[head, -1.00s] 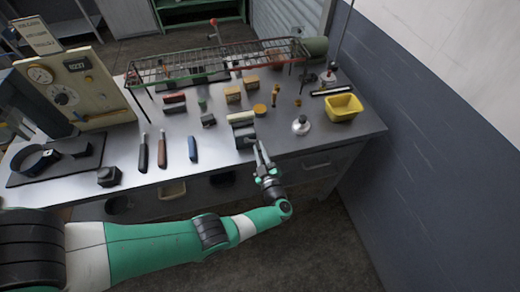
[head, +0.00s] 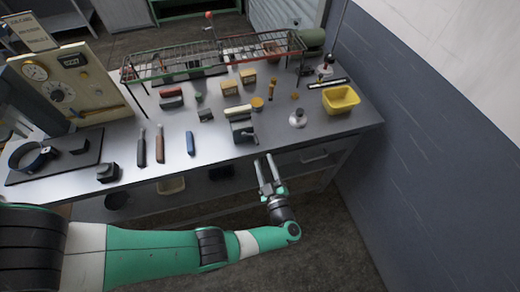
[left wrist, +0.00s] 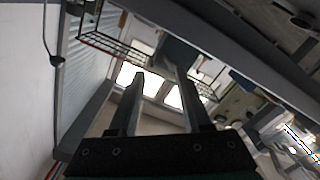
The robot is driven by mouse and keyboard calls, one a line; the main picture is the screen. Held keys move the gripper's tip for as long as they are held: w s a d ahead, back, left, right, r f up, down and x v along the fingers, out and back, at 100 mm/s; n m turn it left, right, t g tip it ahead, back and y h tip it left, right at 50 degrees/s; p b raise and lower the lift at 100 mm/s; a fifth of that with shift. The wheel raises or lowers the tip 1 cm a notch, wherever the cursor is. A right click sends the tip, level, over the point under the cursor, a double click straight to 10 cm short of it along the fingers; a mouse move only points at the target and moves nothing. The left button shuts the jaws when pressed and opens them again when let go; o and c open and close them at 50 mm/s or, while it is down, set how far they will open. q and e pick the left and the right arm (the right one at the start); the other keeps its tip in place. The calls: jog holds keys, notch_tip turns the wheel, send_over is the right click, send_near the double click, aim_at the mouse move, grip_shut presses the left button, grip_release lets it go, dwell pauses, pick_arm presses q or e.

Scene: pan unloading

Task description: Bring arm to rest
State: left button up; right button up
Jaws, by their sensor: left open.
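My left arm comes in from the left across the front of the workbench. My left gripper (head: 265,172) is open and empty just off the bench's front edge, near the grey block-like holder (head: 243,130) with a pale bar on it. In the left wrist view the two fingers of the left gripper (left wrist: 165,95) stand apart with nothing between them. My right arm and gripper are not in view.
The metal workbench (head: 222,148) carries a wire rack (head: 215,62), several small blocks, tools with dark and blue handles, and a yellow bin (head: 340,100). A panel with gauges (head: 75,85) stands at the left. A grey wall (head: 430,150) bounds the right. Floor in front is clear.

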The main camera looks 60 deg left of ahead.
pick_arm(q)
jog(key=shift+v, duration=1.35)
